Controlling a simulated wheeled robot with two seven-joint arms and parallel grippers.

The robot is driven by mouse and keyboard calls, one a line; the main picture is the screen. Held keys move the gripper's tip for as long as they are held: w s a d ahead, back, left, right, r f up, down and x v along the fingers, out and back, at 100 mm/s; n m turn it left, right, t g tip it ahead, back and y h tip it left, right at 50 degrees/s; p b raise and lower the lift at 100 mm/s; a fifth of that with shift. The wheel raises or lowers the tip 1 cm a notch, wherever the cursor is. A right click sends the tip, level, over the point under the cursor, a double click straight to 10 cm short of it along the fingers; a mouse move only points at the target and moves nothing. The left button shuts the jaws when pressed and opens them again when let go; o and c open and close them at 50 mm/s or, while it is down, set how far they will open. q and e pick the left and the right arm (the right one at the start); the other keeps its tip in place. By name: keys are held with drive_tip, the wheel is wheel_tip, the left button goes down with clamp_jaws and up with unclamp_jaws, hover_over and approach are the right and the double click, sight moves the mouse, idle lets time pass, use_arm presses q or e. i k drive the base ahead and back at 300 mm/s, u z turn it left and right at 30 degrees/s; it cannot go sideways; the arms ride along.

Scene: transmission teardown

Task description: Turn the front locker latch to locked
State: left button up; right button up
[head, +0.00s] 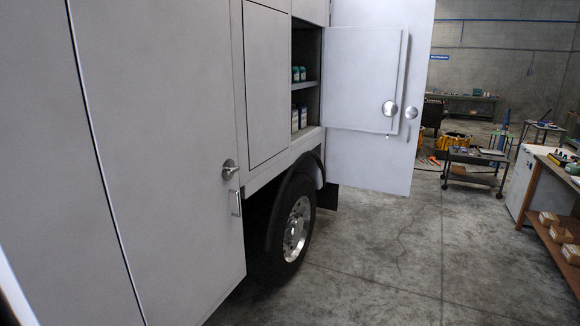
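A pale grey service truck body with lockers fills the left half of the head view. A tall near locker door (170,120) looks closed. It has a round metal latch (229,168) near its right edge and a small vertical pull handle (236,203) below. Farther along, a locker door (365,80) stands open, with a round latch (389,108) on it. Another round latch (411,112) sits on a larger open panel (385,170) behind that door. I cannot tell which latch is the front locker's, or its locked state. Neither gripper is in view.
An open compartment shows shelves (304,85) with bottles and containers. A truck wheel (294,229) is below it. A dark cart (475,157) with items and a workbench (548,168) with boxes stand at the right. The concrete floor (400,250) between truck and bench is clear.

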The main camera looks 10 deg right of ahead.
sight(231, 172)
drive_tip(key=z, duration=0.15)
drive_tip(key=i, duration=0.85)
drive_tip(key=u, duration=0.25)
